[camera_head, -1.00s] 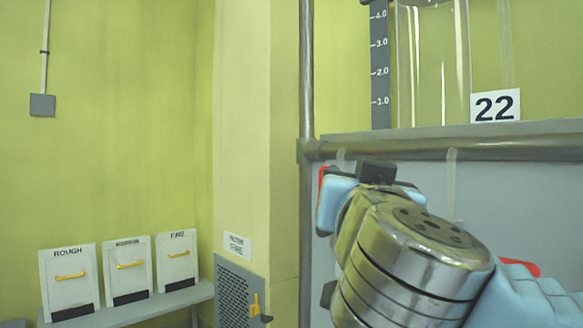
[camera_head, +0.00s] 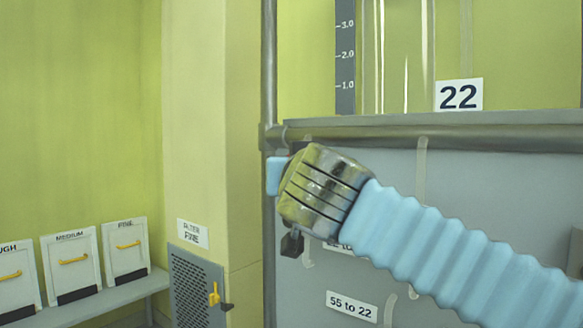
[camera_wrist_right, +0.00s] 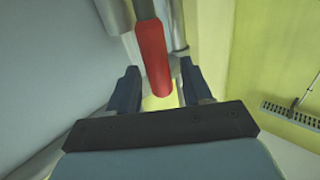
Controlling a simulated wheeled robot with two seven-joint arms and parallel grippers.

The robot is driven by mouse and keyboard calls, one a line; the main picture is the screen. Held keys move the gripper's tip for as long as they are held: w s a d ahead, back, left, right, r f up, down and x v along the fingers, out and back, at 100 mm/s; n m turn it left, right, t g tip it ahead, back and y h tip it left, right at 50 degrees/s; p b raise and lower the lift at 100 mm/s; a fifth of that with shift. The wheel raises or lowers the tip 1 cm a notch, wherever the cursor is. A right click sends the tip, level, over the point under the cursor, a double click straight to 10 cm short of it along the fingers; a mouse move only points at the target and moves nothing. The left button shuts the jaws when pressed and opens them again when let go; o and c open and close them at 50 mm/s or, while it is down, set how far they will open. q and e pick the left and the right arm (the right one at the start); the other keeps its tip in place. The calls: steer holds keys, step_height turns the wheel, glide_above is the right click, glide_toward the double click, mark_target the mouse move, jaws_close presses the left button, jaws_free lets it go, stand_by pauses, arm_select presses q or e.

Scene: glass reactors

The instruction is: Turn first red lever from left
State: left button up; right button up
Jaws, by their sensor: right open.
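A red lever (camera_wrist_right: 153,58) hangs from a grey rod in the right wrist view. It lies between the two dark fingers of my right gripper (camera_wrist_right: 160,75), which are apart. I cannot tell whether either finger touches it. In the head view my right arm comes in from the right, and its metal wrist covers most of the gripper and the lever. My left gripper is not in view.
A grey panel behind my arm carries a "55 to 22" label (camera_head: 352,306). Above it a metal rail (camera_head: 440,138) runs below a glass vessel and a "22" sign (camera_head: 459,95). A filter cabinet (camera_head: 197,287) and white boxes (camera_head: 72,262) on a shelf stand left.

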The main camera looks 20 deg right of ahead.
steer(key=shift+w+d, duration=0.1)
steer(key=shift+w, duration=0.45)
jaws_close()
steer(key=shift+f, duration=0.1)
